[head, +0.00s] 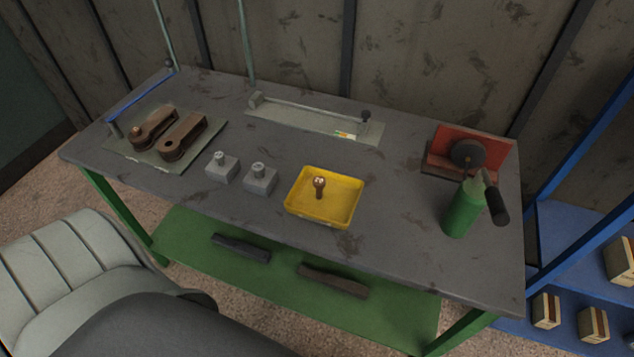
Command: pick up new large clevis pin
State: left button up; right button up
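A copper-coloured pin with a rounded head (319,185) stands in the yellow tray (300,209) near the middle of the workbench. Two small grey blocks, the left one (221,168) and the right one (260,179), sit left of the tray, each with a short round piece on top. I cannot tell from looks alone which of these is the new large clevis pin. Two brown forked metal parts (153,128) (183,137) lie on a plate at the bench's left end. The left part has a copper-coloured spot at its near end. Neither of my grippers is in view.
A green bottle (464,208) stands on the bench's right side, before a red fixture with a dark wheel (467,153). A long pale plate with a rod (315,118) lies at the back. A blue rack with boxes (592,325) is at right. A pale ribbed seat (70,265) is lower left.

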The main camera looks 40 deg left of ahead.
aim_at(259, 168)
jog(key=j+u, duration=0.1)
jog(key=u, duration=0.85)
jog(key=i+u, duration=0.15)
jog(key=u, duration=0.35)
